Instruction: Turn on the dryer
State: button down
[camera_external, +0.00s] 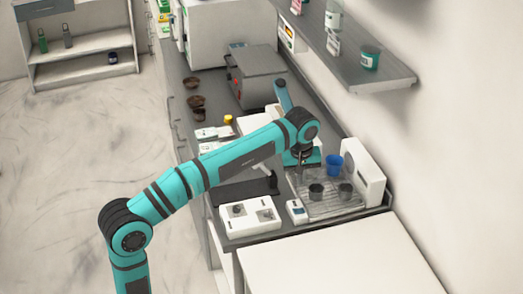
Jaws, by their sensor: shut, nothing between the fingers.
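A grey box-shaped appliance (258,78) with a small red spot on its front stands on the counter at the back; it may be the dryer, but I cannot read any label. My gripper (300,176) points down over the back left of a metal rack tray, well in front of that appliance. It is shut and empty. My teal arm crosses the counter and hides part of what lies behind it. The fingertips are small, and I cannot tell whether they touch anything.
The rack tray (335,207) holds a blue cup (334,164) and two dark cups, with a white upright panel (363,172) beside it. A white scale-like device (249,216) sits at the front. Brown bowls (195,101) stand at the back left. A shelf (375,78) overhangs the right.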

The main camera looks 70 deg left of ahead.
aim_at(296, 211)
jog(key=shift+w+a+f+n+g+h, duration=0.15)
jog(key=shift+w+a+f+n+g, duration=0.1)
jog(key=shift+w+a+n+g, duration=0.5)
jog(key=shift+w+a+f+n+g+h, duration=0.2)
jog(key=shift+w+a+n+g, duration=0.2)
jog(key=shift+a, duration=0.6)
jog(key=f, duration=0.4)
jog(key=s+f, duration=0.1)
jog(key=f, duration=0.9)
jog(key=shift+s, duration=0.35)
jog(key=shift+s+f, duration=0.1)
jog(key=shift+w+r, duration=0.2)
jog(key=shift+w, duration=0.6)
notch_tip(296, 211, up, 14)
jog(key=s, duration=0.1)
jog(key=shift+s, duration=0.35)
